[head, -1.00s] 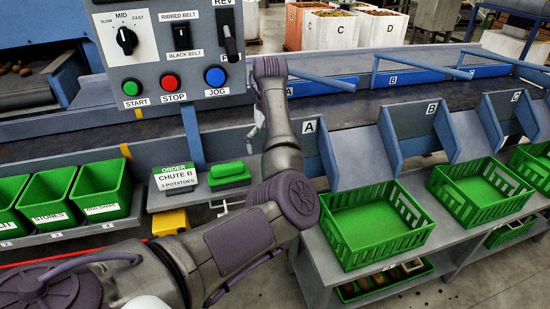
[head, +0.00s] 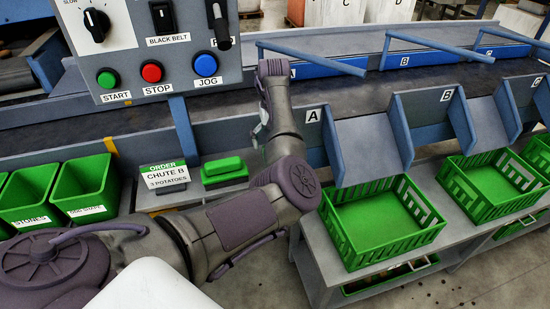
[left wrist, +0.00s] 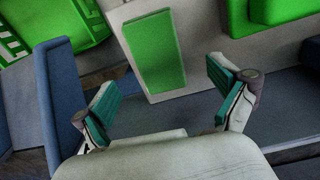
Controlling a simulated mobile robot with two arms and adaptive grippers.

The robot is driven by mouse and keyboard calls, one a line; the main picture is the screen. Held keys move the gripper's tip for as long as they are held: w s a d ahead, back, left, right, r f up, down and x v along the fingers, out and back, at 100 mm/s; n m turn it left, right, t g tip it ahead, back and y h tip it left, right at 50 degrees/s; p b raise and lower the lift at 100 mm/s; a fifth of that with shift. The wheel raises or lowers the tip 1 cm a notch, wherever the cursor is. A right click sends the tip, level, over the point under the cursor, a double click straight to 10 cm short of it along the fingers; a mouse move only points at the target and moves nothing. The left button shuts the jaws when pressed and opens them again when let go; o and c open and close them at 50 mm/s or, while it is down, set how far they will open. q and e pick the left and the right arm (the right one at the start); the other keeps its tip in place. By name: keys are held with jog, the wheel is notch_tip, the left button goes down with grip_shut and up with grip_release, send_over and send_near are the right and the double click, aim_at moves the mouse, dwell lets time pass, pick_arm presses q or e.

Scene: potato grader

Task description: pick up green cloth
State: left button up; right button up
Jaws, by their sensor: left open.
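In the left wrist view the green cloth (left wrist: 153,50) shows as a long green rectangle on a pale surface, beyond and between my fingertips. My left gripper (left wrist: 163,88) is open and empty, with its teal finger pads apart and not touching the cloth. In the head view it is mostly hidden behind my left arm's wrist, to the right of the cloth. My right gripper is not in view.
Green bins (head: 85,188) stand left of the card. A green crate (head: 385,222) sits under chute A at the right. The control panel (head: 155,50) with its buttons and switches stands above the cloth. The blue-grey conveyor frame (head: 225,135) runs behind.

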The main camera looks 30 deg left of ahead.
pick_arm(q)
jog(key=shift+f, duration=0.65)
notch_tip(320, 180, down, 4)
jog(key=shift+d+r, duration=0.15)
jog(key=shift+r, duration=0.05)
jog(key=shift+f, duration=0.35)
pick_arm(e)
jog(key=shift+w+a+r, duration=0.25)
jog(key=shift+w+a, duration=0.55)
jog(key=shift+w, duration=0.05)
pick_arm(q)
jog(key=shift+c, duration=0.3)
jog(key=c, duration=0.5)
jog(key=shift+r, duration=0.1)
jog(key=c, duration=0.7)
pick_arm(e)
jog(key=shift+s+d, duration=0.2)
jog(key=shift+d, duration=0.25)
pick_arm(q)
jog(key=shift+p, duration=0.3)
